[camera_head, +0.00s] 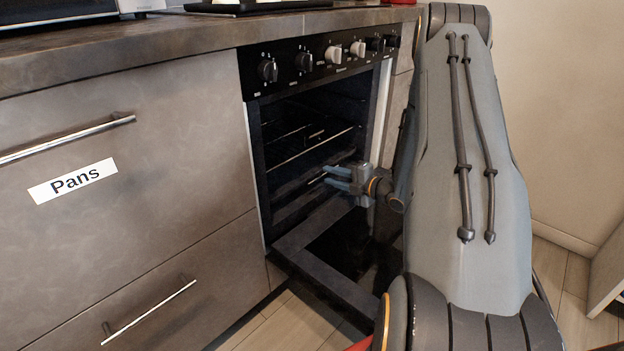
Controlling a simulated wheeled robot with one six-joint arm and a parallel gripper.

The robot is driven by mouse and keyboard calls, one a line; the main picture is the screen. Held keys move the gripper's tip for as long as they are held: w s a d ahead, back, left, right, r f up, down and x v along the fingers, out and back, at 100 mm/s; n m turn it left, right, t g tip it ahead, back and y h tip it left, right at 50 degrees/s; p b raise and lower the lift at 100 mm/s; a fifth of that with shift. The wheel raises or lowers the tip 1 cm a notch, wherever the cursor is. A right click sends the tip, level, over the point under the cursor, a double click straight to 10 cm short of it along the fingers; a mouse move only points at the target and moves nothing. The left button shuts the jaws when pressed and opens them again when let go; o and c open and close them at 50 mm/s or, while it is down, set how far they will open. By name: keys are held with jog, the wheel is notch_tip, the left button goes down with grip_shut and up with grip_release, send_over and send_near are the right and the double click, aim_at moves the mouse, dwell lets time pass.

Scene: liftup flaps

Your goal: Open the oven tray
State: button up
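The oven (262,160) stands between the drawers and my arm. Its door (325,283) is folded down and open, with a dark glass panel. Inside the dark cavity, a rack or tray (308,150) shows as a thin bright front bar. Another short bright edge shows lower down, close to my fingers; whether it is a second tray is unclear. My gripper (330,176) is at the oven opening, above the lowered door, its two blue-grey fingers pointing left and apart, with nothing visible between them. Contact with the tray cannot be told.
A row of knobs (333,54) runs along the panel above the cavity. On the left is a drawer labelled "Pans" (73,180) with a bar handle (70,138), and a lower drawer (150,305). The countertop (150,45) is above. A plain wall (565,120) is at right.

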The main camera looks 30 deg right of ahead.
aim_at(320, 173)
jog(key=b+x, duration=0.3)
jog(key=x, duration=0.5)
jog(key=shift+f, duration=0.1)
grip_shut()
